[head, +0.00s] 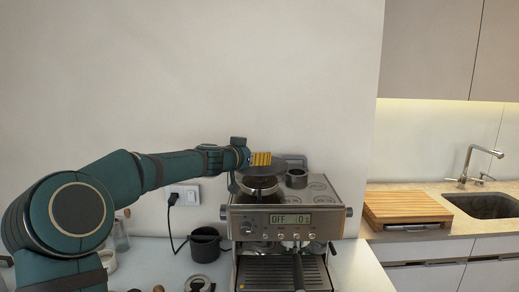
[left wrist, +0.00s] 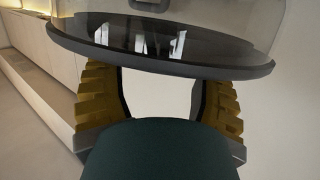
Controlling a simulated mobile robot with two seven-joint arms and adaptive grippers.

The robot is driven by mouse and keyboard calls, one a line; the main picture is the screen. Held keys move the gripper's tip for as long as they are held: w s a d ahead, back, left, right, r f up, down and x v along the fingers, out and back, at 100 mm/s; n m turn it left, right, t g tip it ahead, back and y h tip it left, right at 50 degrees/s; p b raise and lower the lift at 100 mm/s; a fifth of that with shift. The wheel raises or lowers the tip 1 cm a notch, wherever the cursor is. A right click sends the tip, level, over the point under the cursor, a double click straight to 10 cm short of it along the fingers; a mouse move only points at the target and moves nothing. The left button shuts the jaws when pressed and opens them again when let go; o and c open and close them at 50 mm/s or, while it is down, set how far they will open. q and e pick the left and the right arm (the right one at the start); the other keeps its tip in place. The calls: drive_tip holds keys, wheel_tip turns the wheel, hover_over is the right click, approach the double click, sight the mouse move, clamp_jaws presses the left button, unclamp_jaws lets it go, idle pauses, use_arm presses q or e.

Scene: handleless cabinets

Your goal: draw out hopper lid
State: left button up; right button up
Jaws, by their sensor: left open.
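The coffee machine (head: 285,222) stands on the counter, with its round bean hopper (head: 259,187) at the top left. A dark round lid (head: 262,171) shows above the hopper, just under my left gripper (head: 261,159). In the left wrist view the lid (left wrist: 160,62) is a broad, glossy dark disc with a thick rim, across the top. My left gripper's yellow-padded fingers (left wrist: 157,88) are spread apart, and the lid's edge hides their tips. I cannot tell whether they touch it. My right gripper is not in view.
A black cup (head: 205,245) stands left of the machine, near a plugged-in cord and wall socket (head: 185,195). A small dark cup (head: 297,178) sits on the machine's top. A wooden board (head: 405,207) and a sink (head: 485,205) are at right.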

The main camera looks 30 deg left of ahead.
use_arm(q)
drive_tip(key=shift+w+f+p, duration=0.2)
drive_tip(key=shift+w+p, duration=0.1)
drive_tip(key=shift+w, duration=0.45)
drive_tip(key=shift+w+f+p, duration=0.15)
drive_tip(key=shift+w+p, duration=0.1)
drive_tip(key=shift+w, duration=0.45)
drive_tip(key=shift+r, duration=0.1)
clamp_jaws()
